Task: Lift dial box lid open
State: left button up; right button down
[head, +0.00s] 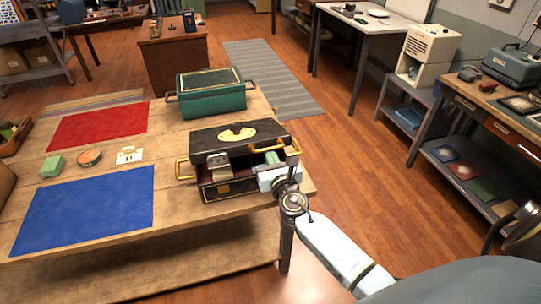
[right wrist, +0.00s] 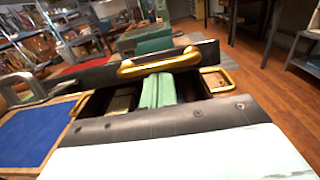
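The dial box (head: 224,187) is dark with brass handles and stands near the table's right edge. Its black lid (head: 205,141), with a gold dial plate (head: 236,133) on top, is tilted up, and a gap shows the dark inside. A gold handle on the lid (right wrist: 160,62) shows in the right wrist view. My right gripper (head: 271,158) is at the box's right front; its pale green fingers (right wrist: 155,90) look closed together, reaching into the gap below the handle. I see nothing between them. Whether they touch the lid is unclear. My left gripper is out of view.
A green box (head: 211,101) stands behind the dial box. Floor is clear to the right.

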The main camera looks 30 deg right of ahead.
aim_at(269, 143)
jog(key=shift+w+d+r+p, duration=0.1)
jog(key=shift+w+r+p, duration=0.1)
jog(key=shift+r+p, duration=0.4)
jog(key=shift+w+r+p, duration=0.2)
jog(key=shift+r+p, duration=0.25)
jog(key=shift+r, duration=0.3)
jog(key=shift+w+r+p, duration=0.25)
jog(key=shift+r+p, duration=0.2)
jog(key=shift+p, duration=0.05)
jog(key=shift+w+d+r+p, duration=0.15)
jog(key=shift+w+r+p, duration=0.15)
jog(key=shift+r+p, duration=0.3)
jog(key=shift+r, duration=0.1)
